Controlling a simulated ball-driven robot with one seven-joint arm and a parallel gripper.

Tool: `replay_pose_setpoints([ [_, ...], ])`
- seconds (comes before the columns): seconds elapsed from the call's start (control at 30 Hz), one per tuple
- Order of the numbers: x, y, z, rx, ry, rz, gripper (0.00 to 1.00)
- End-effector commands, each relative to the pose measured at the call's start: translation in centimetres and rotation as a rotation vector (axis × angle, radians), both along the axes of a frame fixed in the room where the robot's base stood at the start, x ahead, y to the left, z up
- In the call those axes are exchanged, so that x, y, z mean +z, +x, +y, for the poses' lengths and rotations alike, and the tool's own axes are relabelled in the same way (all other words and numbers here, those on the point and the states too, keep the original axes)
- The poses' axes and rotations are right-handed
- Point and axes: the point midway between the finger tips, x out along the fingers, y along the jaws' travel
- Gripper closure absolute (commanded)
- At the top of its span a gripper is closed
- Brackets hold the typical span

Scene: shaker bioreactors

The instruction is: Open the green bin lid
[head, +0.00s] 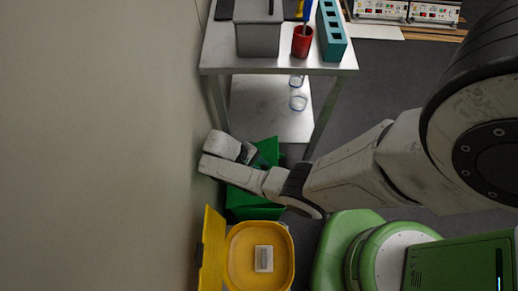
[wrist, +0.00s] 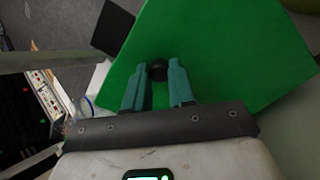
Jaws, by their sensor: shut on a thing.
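The green bin (head: 258,213) stands on the floor by the wall, below the metal table, partly hidden by my arm in the head view. Its flat green lid (wrist: 225,50) fills much of the wrist view. A small round black knob (wrist: 157,70) sits on the lid. My gripper (wrist: 158,77) has its two teal fingers on either side of this knob and is shut on it. In the head view my wrist covers the fingers and part of the lid, so the lid's angle is hard to tell.
A yellow bin (head: 285,265) with its lid (head: 211,245) upright stands in front of the green bin, a pale object (head: 264,258) inside. The metal table (head: 330,68) carries a grey container (head: 258,38), red cup (head: 302,42) and teal rack (head: 331,35). The wall (head: 110,150) is close left.

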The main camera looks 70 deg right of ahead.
Motion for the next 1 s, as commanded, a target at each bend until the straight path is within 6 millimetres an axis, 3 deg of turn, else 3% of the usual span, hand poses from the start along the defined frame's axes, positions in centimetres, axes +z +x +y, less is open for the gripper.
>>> replay_pose_setpoints([
  [0.3,-0.1,0.0,0.0,0.0,0.001,-0.002,0.5],
  [0.73,0.3,0.1,0.0,0.0,0.001,-0.003,0.5],
  [1.0,3.8,-0.5,0.3,-0.001,0.003,0.0,0.5],
])
